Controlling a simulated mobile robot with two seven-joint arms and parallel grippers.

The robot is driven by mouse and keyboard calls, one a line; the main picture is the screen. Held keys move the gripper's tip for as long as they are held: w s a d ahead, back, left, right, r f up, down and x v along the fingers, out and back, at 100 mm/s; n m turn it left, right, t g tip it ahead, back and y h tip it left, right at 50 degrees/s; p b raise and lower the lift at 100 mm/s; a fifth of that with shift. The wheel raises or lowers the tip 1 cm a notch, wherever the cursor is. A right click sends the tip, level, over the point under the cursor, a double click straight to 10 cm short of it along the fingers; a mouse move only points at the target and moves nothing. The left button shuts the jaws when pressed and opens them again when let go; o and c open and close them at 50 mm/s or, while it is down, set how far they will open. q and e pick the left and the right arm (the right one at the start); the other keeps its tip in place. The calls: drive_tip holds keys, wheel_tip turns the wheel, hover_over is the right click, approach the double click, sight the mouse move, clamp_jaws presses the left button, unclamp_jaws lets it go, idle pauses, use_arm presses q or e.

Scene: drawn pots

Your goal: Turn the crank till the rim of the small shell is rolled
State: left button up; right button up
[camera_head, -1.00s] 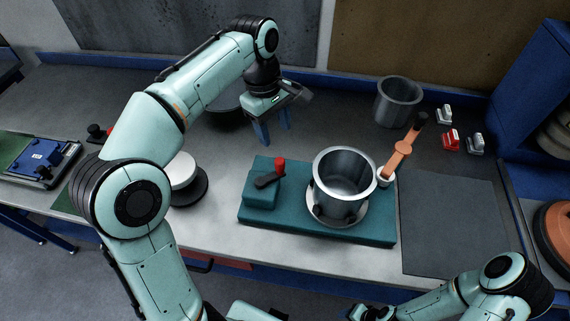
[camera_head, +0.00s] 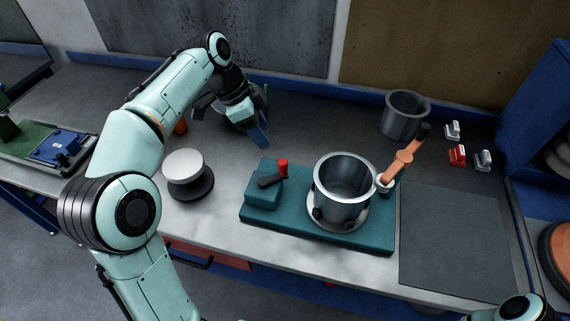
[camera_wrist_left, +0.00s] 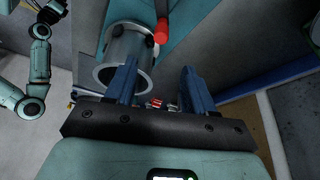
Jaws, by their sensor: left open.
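A grey metal shell (camera_head: 343,190) stands upright in the chuck of the teal rolling machine (camera_head: 262,217). The orange lever (camera_head: 397,166) has its small roller at the right side of the shell's rim; whether they touch I cannot tell. The crank (camera_head: 270,181), a black arm with a red knob (camera_head: 283,164), is on the machine's left block. My left gripper (camera_head: 258,133) is open and empty, above the table behind and left of the crank. In the left wrist view its fingers (camera_wrist_left: 160,88) are apart, with the shell (camera_wrist_left: 124,58) and red knob (camera_wrist_left: 161,31) beyond them. My right gripper is out of view.
Another grey shell (camera_head: 404,116) stands at the back right, near white and red clamps (camera_head: 457,154). A white-topped round stand (camera_head: 186,172) is left of the machine. A dark mat (camera_head: 455,240) lies bare at right. Table between stand and machine is clear.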

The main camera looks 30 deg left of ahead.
sight(282, 161)
use_arm(q)
drive_tip(key=b+x, duration=0.1)
drive_tip(key=x, duration=1.1)
drive_tip(key=shift+b, duration=0.3)
drive_tip(key=shift+w+d+f, duration=0.2)
drive_tip(key=shift+f, duration=0.4)
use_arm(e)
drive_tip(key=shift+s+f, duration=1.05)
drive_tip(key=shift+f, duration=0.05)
use_arm(q)
clamp_jaws()
